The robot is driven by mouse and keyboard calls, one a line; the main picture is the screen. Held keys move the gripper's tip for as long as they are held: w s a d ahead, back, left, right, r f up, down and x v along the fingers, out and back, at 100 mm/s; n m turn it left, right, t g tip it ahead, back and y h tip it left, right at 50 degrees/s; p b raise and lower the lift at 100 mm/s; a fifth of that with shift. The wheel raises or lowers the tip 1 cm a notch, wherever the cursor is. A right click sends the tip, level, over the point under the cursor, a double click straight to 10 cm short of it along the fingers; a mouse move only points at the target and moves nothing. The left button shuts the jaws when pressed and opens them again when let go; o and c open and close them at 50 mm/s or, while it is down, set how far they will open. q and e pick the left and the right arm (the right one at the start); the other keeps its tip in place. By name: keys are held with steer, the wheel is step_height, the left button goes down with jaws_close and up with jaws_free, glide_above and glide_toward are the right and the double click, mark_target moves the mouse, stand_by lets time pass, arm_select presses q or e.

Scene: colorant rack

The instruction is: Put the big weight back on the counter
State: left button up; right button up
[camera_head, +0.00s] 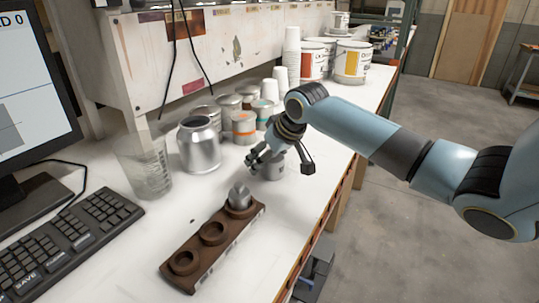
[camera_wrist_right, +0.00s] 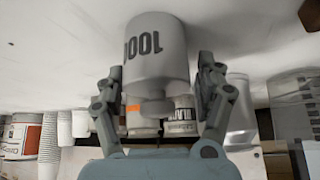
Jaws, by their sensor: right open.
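The big weight (camera_head: 273,171), a grey cylinder, stands on the white counter (camera_head: 255,265), behind the wooden weight holder. In the right wrist view, which is upside down, the big weight (camera_wrist_right: 155,50) shows its "1000" marking and its knob, with its base at the counter. My right gripper (camera_head: 262,157) is at the weight, partly covering it. In the wrist view the fingers of the right gripper (camera_wrist_right: 158,78) are spread on either side of the weight, with gaps visible beside its knob. My left gripper is not in view.
The brown holder (camera_head: 188,278) has a smaller metal weight (camera_head: 238,195) at its far end and two empty rings. A metal can (camera_head: 198,148), a clear beaker (camera_head: 146,168) and several small tins stand nearby. A keyboard (camera_head: 75,240) lies left. The counter's right edge is close.

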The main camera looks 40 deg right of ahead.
steer(key=p+v, duration=0.1)
steer(key=v, duration=1.1)
